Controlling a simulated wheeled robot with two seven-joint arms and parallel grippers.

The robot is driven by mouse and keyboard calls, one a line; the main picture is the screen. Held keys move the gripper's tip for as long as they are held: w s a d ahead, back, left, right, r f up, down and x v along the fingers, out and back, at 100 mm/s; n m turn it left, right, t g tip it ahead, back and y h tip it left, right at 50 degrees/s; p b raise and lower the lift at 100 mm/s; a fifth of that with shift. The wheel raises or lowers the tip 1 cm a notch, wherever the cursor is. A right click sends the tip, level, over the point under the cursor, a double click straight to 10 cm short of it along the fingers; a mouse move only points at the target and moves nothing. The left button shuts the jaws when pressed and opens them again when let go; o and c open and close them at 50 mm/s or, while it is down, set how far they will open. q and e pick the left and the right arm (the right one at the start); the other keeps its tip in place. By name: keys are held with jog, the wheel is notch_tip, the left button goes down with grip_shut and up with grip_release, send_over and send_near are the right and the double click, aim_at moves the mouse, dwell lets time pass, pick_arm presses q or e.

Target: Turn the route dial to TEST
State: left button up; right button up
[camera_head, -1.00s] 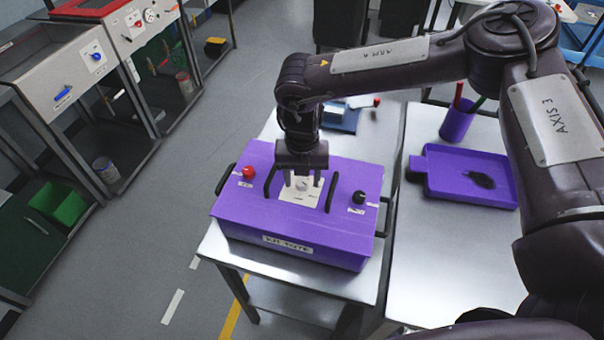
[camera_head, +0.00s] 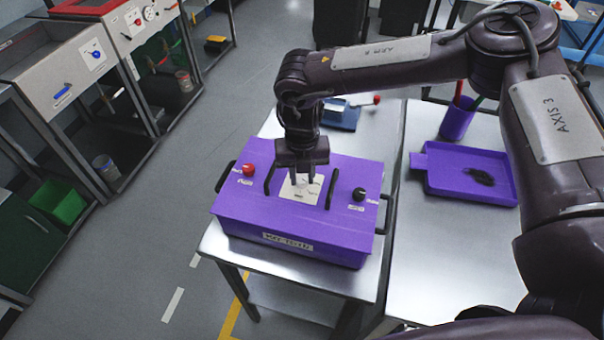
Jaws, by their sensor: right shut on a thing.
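The purple box (camera_head: 255,222) sits on the metal table, with a white dial plate (camera_head: 288,193) in the middle of its top. My right gripper (camera_head: 302,184) points straight down over this plate, between two black handles. Its fingers are shut on the dial at the plate's centre. The dial is mostly hidden by the fingers, and its pointer and the plate's markings are too small to read. My left gripper is not in view.
A red knob (camera_head: 249,170) and a black knob (camera_head: 359,194) stand on the box top either side of the plate. A purple tray (camera_head: 440,185) and a purple cup (camera_head: 456,120) are on the right table. A blue device (camera_head: 341,117) lies behind the box.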

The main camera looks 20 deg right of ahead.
aim_at(302, 179)
jog(key=n+b, duration=0.1)
jog(key=n, duration=0.4)
jog(key=shift+f, duration=0.1)
jog(key=n+b, duration=0.1)
jog(key=n, duration=0.4)
jog(key=shift+n+b, duration=0.3)
dwell(0.3)
jog(key=o, duration=1)
jog(key=shift+r, duration=0.4)
notch_tip(302, 179, up, 7)
jog(key=shift+r+b, duration=0.15)
jog(key=shift+b, duration=0.45)
